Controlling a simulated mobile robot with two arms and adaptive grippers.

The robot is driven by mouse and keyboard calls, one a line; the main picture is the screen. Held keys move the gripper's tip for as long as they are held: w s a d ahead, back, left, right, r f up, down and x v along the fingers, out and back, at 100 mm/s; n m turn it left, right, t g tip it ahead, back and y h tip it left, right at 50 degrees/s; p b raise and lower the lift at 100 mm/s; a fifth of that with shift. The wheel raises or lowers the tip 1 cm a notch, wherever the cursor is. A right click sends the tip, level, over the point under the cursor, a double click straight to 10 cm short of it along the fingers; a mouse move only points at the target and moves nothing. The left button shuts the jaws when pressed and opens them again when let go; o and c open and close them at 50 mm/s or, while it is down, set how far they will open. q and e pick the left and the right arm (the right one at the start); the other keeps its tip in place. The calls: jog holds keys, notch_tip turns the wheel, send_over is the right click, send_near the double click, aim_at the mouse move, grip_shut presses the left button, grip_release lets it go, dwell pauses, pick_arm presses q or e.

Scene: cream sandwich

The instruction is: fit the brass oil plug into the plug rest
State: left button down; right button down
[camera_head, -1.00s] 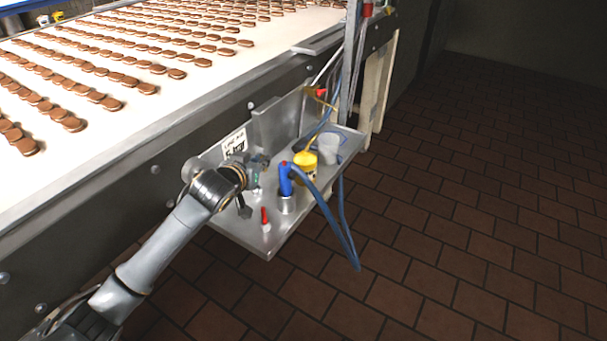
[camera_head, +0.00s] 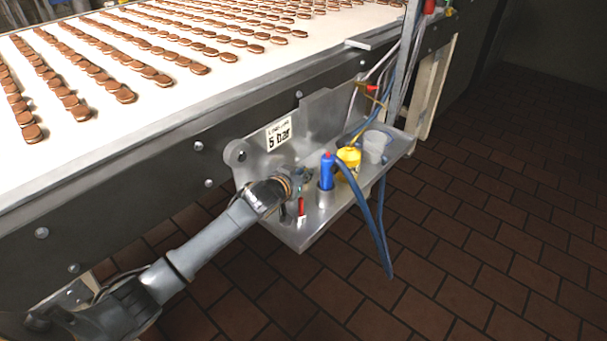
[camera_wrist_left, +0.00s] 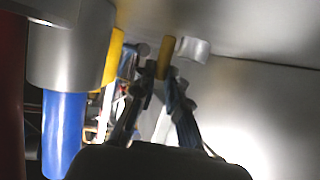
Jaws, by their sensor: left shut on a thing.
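My left gripper (camera_head: 303,182) is over the metal shelf (camera_head: 322,224), just left of the blue tool's holder. In the left wrist view its two fingers (camera_wrist_left: 158,72) are closed around a small brass-coloured cylinder, apparently the brass oil plug (camera_wrist_left: 169,46). A short grey cylinder (camera_wrist_left: 195,50), perhaps the plug rest, shows right beside the plug. I cannot tell whether the plug touches it or sits in it. In the head view the plug and its rest are hidden by my wrist and fingers. My right gripper is in neither view.
A red-and-white stick (camera_head: 301,207) stands near the shelf's front. The conveyor (camera_head: 180,95) carries rows of cookies.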

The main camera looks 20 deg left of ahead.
pick_arm(q)
jog(key=c, duration=1.8)
grip_release()
jog(key=o, duration=0.4)
jog(key=shift+o, duration=0.2)
